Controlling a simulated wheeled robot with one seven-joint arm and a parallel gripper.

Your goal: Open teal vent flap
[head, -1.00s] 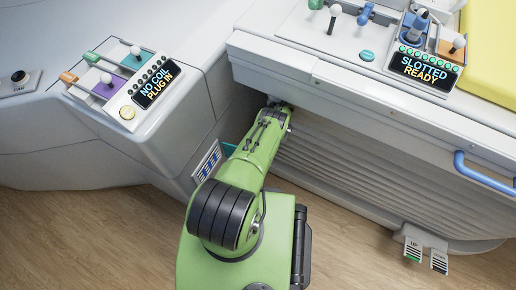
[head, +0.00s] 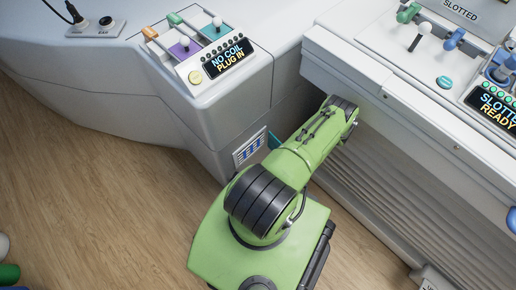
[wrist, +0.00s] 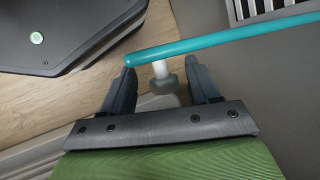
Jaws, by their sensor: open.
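The teal vent flap (head: 275,140) shows as a small sliver beside my green arm in the head view, next to the vent grille (head: 249,148) on the white housing. In the wrist view the flap (wrist: 230,42) is seen nearly edge-on as a long teal strip, standing out from the grey wall. A white stem with a grey knob (wrist: 164,80) extends from the flap. My gripper (wrist: 163,71) is open, with one dark finger on each side of the knob. Whether either finger touches it I cannot tell. The head view hides my gripper behind my arm.
The vent's slats (wrist: 262,9) show at the top of the wrist view. A control panel reading "NO COIL PLUG IN" (head: 228,58) sits above the vent. The ribbed table side (head: 410,205) is close on the right.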

